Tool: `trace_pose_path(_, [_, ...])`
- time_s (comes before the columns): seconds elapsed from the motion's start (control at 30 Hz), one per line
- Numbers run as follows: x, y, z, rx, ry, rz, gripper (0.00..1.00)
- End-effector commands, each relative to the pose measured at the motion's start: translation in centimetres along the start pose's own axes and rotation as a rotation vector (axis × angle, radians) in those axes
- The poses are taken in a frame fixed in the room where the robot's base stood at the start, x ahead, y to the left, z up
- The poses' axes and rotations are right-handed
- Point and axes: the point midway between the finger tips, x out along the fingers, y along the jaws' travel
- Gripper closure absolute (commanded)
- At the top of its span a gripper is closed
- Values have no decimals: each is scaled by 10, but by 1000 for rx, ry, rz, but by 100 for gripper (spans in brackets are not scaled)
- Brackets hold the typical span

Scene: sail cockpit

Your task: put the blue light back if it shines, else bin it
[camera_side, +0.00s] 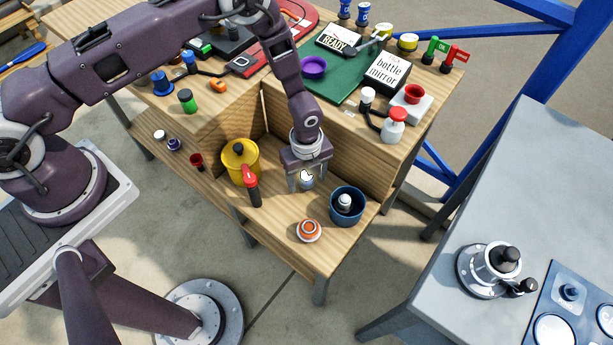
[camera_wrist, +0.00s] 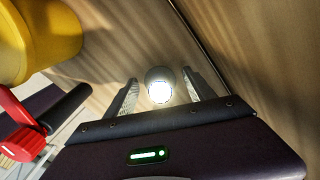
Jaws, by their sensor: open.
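My gripper (camera_side: 307,187) is open and low over the lower wooden shelf, beside the tall wooden panel. A small pale, bluish-grey light (camera_wrist: 159,86) stands between its fingers in the wrist view, with a gap to each finger. Its round face is bright white and looks lit. In the side view the light (camera_side: 306,182) is partly hidden by the fingers. A blue round container (camera_side: 334,210) stands just right of my gripper, with a white and grey piece (camera_side: 345,201) inside. I cannot tell whether that container is the bin.
A yellow pot (camera_side: 240,163) and a red-topped dark tool (camera_side: 252,186) stand close left of my gripper. An orange and white round piece (camera_side: 308,230) lies near the shelf's front edge. The upper bench (camera_side: 345,122) holds signs, bottles and a green mat.

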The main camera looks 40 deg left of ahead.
Motion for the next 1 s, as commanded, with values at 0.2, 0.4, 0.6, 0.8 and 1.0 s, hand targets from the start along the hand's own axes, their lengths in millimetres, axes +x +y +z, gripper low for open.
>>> trace_pose_path(0.2, [-36, -1, 0, 0, -1, -4, 37])
trace_pose_path(0.4, [-89, -1, 0, -1, 0, -5, 37])
trace_pose_path(0.6, [-119, 0, 0, 0, 0, -2, 37])
trace_pose_path(0.8, [-123, 0, 0, 0, 0, 0, 37])
trace_pose_path(1.0, [-190, -1, 21, -198, -36, -58, 37])
